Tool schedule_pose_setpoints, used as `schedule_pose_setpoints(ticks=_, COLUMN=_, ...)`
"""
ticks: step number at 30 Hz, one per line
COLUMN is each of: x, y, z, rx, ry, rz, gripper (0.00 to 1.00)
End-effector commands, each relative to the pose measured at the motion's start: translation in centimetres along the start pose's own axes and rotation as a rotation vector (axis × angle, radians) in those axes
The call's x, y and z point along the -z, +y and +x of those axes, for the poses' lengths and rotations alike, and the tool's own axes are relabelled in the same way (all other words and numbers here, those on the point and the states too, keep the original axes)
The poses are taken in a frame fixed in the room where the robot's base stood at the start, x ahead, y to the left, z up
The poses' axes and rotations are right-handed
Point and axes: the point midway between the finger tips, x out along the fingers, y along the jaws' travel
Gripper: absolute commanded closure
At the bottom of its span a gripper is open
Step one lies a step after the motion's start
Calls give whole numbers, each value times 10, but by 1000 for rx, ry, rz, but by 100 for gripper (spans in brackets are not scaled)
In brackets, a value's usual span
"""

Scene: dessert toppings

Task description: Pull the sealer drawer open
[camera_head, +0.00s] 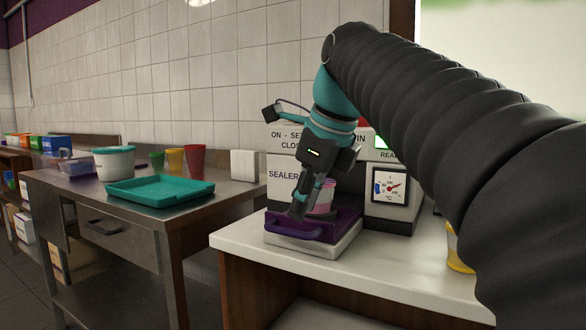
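The sealer (281,175) is a white machine with a dark base on the white counter, and my arm hides part of it. Its purple drawer (348,222) sits at the front, low on a white base, and visibly projects forward. The drawer has a purple handle (293,230) at its front. A pink and lilac cup (324,196) stands at the drawer, partly behind my gripper. My gripper (298,210) points down just above and behind the handle. I cannot tell whether it touches the drawer, or how far its fingers are apart.
A temperature gauge (391,187) is on the sealer's front. A yellow cup (458,250) stands at right, partly behind my arm. The white counter (400,268) is bare in front. At left, a steel table (170,217) holds a teal tray (160,191), a white tub (114,163) and coloured cups.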

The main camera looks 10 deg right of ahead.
Motion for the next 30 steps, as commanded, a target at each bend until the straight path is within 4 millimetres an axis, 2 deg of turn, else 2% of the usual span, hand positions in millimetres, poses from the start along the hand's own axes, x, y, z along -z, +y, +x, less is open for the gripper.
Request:
schedule_pose_setpoints(ticks=4, x=0, y=-1, z=-32, rx=4, ry=-3, rz=0, gripper=75)
schedule_pose_setpoints(ticks=12, x=0, y=0, z=-66, rx=1, ry=-1, rz=0, gripper=75)
schedule_pose_setpoints(ticks=19, x=0, y=0, z=-76, rx=0, ry=0, rz=0, gripper=75)
schedule_pose_setpoints(ticks=30, x=2, y=2, z=-73, rx=1, ry=1, rz=-29, gripper=75)
